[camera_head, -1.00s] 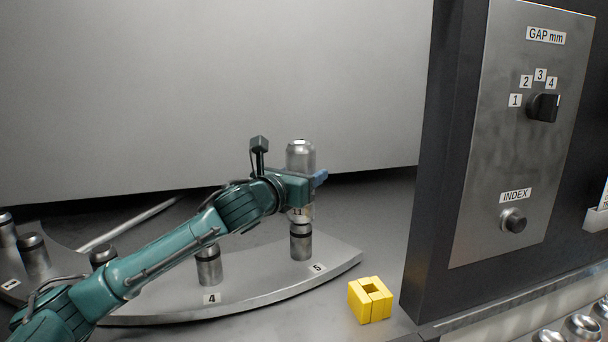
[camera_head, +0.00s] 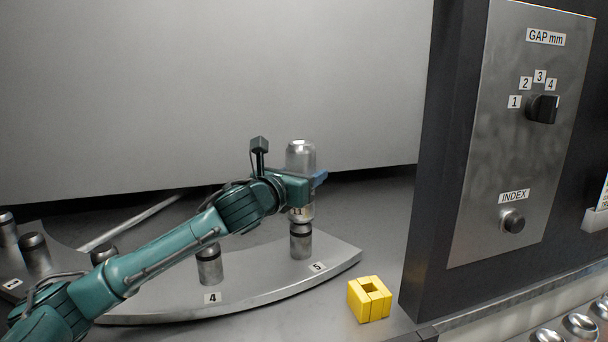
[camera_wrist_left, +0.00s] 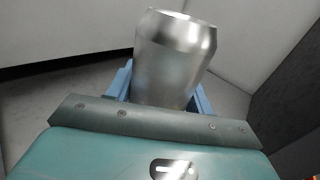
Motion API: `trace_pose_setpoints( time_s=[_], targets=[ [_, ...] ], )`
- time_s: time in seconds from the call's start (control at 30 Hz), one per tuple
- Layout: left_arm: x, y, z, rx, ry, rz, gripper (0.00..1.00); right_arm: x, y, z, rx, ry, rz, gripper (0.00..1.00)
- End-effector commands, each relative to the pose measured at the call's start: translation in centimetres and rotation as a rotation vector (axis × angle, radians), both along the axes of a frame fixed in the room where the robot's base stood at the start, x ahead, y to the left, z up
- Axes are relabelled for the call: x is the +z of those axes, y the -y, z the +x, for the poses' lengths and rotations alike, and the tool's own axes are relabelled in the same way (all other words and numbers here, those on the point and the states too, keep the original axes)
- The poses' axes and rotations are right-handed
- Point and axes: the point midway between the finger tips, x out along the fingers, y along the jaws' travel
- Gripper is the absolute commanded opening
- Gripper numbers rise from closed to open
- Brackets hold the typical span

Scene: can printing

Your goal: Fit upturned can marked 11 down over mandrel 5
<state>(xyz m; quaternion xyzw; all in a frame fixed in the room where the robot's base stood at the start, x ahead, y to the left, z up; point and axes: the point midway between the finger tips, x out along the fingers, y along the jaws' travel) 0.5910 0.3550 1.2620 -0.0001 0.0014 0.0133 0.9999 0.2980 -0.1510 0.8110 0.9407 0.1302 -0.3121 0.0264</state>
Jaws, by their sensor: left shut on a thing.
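The silver can marked 11 (camera_head: 301,156) is upright with its tapered end up, directly above mandrel 5 (camera_head: 300,243). My left gripper (camera_head: 318,181) is shut around the can's middle; the can also shows between the blue fingers in the left wrist view (camera_wrist_left: 172,62). The can's lower edge appears at the top of the mandrel; I cannot tell whether it is just over it or resting on it. Most of the mandrel's height shows below the can. The 5 label (camera_head: 317,267) is on the plate in front. My right gripper is not in view.
Mandrel 4 (camera_head: 209,266) stands bare to the left on the curved plate (camera_head: 260,295). A yellow block (camera_head: 369,299) with a square hole lies right of the plate. A dark panel with the GAP knob (camera_head: 543,108) and INDEX button (camera_head: 512,220) rises at right. Several cans (camera_head: 581,325) lie lower right.

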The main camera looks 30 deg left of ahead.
Motion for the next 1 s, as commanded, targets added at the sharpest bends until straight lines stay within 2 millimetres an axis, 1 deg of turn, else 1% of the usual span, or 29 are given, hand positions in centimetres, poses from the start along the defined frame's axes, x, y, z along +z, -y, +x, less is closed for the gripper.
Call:
trace_pose_setpoints(
  time_s=[0.33,0.67,1.0],
  targets=[
    [0.1,0.0,0.0,0.0,-0.001,0.001,0.31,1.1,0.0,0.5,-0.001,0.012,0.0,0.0],
    [-0.1,0.0,0.0,0.0,-0.001,0.001,0.31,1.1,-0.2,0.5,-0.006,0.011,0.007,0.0],
    [-0.9,0.0,0.0,0.0,0.0,0.001,0.31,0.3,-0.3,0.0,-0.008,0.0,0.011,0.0]
  ],
)
